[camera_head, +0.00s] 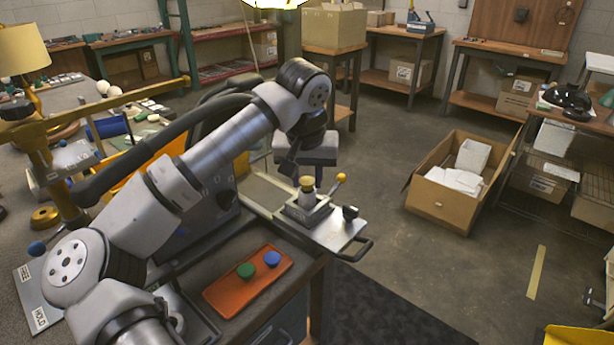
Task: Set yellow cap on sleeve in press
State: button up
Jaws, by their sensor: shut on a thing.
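The yellow cap (307,181) shows just under my gripper (305,172), which points down over the press (303,212). My gripper is shut on the cap; the fingers are small and partly hidden in this view. The grey sleeve (307,197) stands upright in the press, directly below the cap. The cap looks in line with the sleeve, but I cannot tell whether they touch.
A lever with a yellow knob (341,177) and a dark knob (350,212) are beside the sleeve. An orange tray (222,296) holds a green cap (245,270) and a blue cap (272,258). An open cardboard box (437,202) stands on the floor.

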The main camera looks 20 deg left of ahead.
jog(key=o, duration=1)
jog(key=v, duration=1.4)
jog(key=shift+b, duration=0.3)
jog(key=shift+f, duration=0.1)
